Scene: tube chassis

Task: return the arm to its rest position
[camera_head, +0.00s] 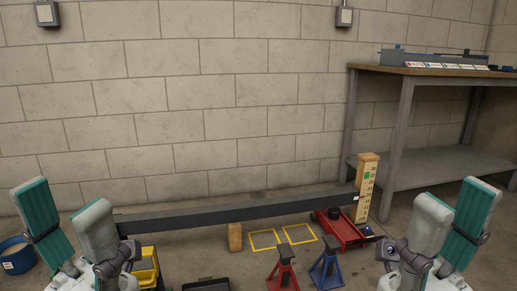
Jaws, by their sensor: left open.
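My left arm (97,232) stands folded at the lower left, with white links and a teal pad. My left gripper (126,255) is the small dark part beside it, open, and I see nothing in it. My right arm (432,225) is folded in much the same way at the lower right. My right gripper (388,254) is a dark part at its inner side. Its fingers are too small and covered to tell whether it is open or shut.
A red stand (284,268), a blue stand (327,270) and a red jack (338,229) are on the floor. A workbench (440,72) stands right.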

